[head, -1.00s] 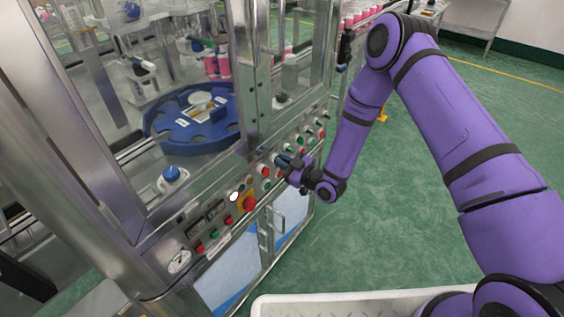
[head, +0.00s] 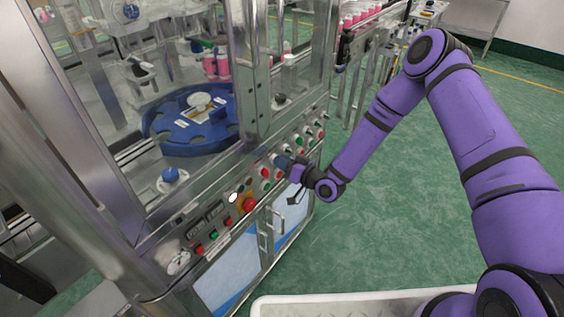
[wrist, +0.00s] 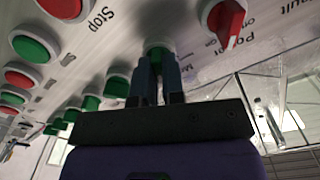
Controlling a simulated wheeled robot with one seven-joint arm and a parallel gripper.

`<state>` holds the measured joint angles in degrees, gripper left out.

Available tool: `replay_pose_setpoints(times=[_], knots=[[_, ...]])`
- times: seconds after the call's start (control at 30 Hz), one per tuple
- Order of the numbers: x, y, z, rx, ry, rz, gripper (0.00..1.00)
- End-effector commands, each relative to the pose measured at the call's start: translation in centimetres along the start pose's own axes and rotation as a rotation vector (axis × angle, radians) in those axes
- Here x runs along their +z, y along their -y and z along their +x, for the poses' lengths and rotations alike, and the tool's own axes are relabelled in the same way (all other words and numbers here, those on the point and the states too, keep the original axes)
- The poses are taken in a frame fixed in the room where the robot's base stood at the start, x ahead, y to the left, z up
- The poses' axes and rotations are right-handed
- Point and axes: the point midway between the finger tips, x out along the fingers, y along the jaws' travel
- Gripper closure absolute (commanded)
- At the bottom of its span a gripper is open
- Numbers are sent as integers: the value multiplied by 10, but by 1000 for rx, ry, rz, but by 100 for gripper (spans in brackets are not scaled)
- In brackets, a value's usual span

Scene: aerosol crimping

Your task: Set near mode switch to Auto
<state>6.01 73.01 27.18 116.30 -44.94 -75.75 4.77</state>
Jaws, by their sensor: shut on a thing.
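My gripper (wrist: 156,82) is at the front control panel of the machine. In the wrist view its two dark fingers stand close together on either side of a green switch knob (wrist: 158,50) and are shut on it. The fingers hide much of the knob, so I cannot read its position. In the head view my gripper (head: 283,162) covers this part of the panel.
A red knob (wrist: 228,22) sits beside the gripped one. Green buttons (wrist: 36,46) and red buttons (wrist: 20,77) line the panel. A yellow-backed red stop button (head: 249,204) lies nearer. Cabinet handles (head: 268,228) project below; the green floor at right is open.

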Motion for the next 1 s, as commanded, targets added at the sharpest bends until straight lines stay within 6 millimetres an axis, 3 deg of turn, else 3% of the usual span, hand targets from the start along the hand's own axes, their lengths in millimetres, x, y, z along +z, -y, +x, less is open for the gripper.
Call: replay_pose_setpoints(times=[0.63, 0.7, 0.77, 1.0], knots=[[1, -1, 0, 1, 2, 57, 100], [1, -1, 0, 1, 2, 57, 79], [1, -1, 0, 1, 2, 56, 65], [0, 0, 0, 1, 1, 55, 65]])
